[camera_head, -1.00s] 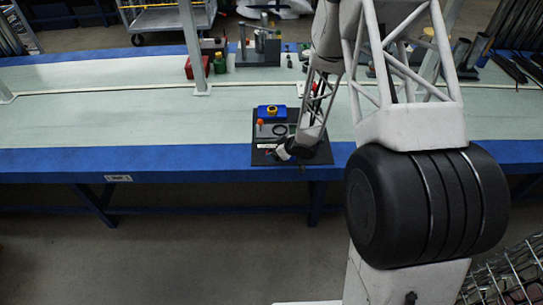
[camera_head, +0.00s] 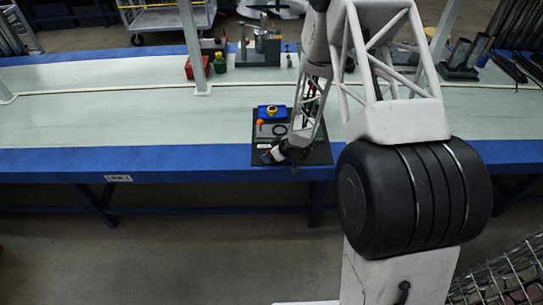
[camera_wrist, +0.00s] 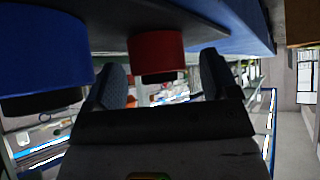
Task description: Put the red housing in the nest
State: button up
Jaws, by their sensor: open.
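In the wrist view, the red housing (camera_wrist: 156,52) is a short red cylinder with a dark narrower end, standing on the dark mat. My gripper (camera_wrist: 160,72) is open, one finger to each side of the housing in the picture. Gaps show on both sides, and the jaws hold nothing. In the head view my gripper (camera_head: 273,155) is low over the mat's front left part, where the wrist largely hides the red housing. I cannot make out which feature is the nest.
A blue cylindrical part (camera_wrist: 45,50) stands beside the red one. The bench (camera_head: 130,120) is clear to the left.

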jog(key=c, duration=1)
jog(key=shift+r, duration=0.2)
jog(key=shift+c, duration=0.2)
jog(key=shift+r, duration=0.95)
jog(key=shift+s+d+r, duration=0.1)
jog(key=shift+s+r, duration=0.3)
jog(key=shift+r, duration=0.3)
jog(key=s+d+r, duration=0.1)
jog(key=s+d, duration=0.2)
jog(key=s, duration=1.2)
jog(key=shift+r, duration=0.15)
jog(key=shift+w+d, duration=0.1)
